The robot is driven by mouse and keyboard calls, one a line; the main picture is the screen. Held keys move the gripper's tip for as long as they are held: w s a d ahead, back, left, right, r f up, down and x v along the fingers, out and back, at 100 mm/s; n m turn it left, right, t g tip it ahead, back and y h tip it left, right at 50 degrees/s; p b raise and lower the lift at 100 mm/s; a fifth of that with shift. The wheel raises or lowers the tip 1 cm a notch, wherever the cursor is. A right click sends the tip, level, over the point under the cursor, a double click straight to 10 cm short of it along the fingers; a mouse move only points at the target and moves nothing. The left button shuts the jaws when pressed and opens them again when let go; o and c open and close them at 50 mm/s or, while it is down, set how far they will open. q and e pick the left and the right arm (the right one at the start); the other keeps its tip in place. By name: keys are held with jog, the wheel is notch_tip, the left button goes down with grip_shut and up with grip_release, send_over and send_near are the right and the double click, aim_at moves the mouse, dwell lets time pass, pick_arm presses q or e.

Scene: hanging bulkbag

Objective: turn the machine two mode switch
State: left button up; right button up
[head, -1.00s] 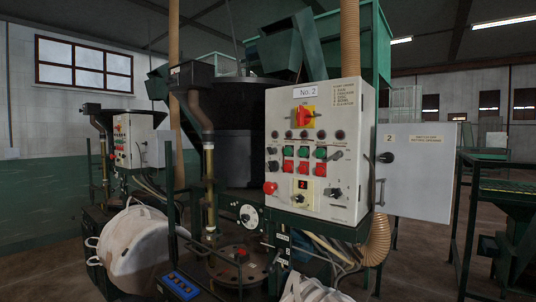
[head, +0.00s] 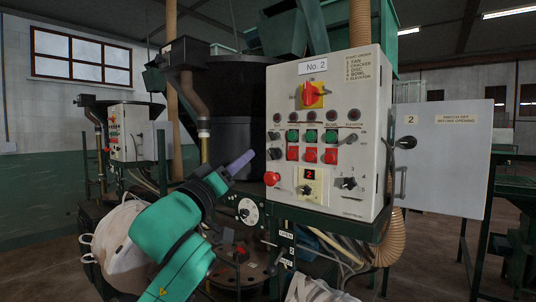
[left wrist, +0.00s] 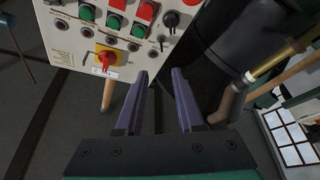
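The No. 2 control panel (head: 375,160) is a pale box facing me in the head view. On it are a red rotary switch on yellow (head: 313,94), a black selector knob (head: 346,184) with numbers around it, and a small black knob at the left edge (head: 274,153). I cannot read which is the mode switch. My left gripper (head: 248,158) is left of the panel, apart from it. In the left wrist view (left wrist: 160,74) its fingers are apart and empty. The panel shows upside down there, with the red switch (left wrist: 106,60) and a black knob (left wrist: 170,18). My right gripper is not in view.
A red mushroom button (head: 271,178) sits at the panel's lower left, near a digit display (head: 310,174). An open cabinet door (head: 445,150) stands right of the panel. A dark drum (head: 232,115) stands behind my left gripper. A second machine panel (head: 130,132) is further left.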

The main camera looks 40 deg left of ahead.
aim_at(270, 135)
pick_arm(q)
jog(key=p+x, duration=0.8)
jog(key=x, duration=0.6)
jog(key=shift+w+a, duration=0.1)
jog(key=shift+w+f, duration=0.15)
jog(key=shift+w, duration=0.2)
jog(key=shift+s, duration=0.1)
grip_shut()
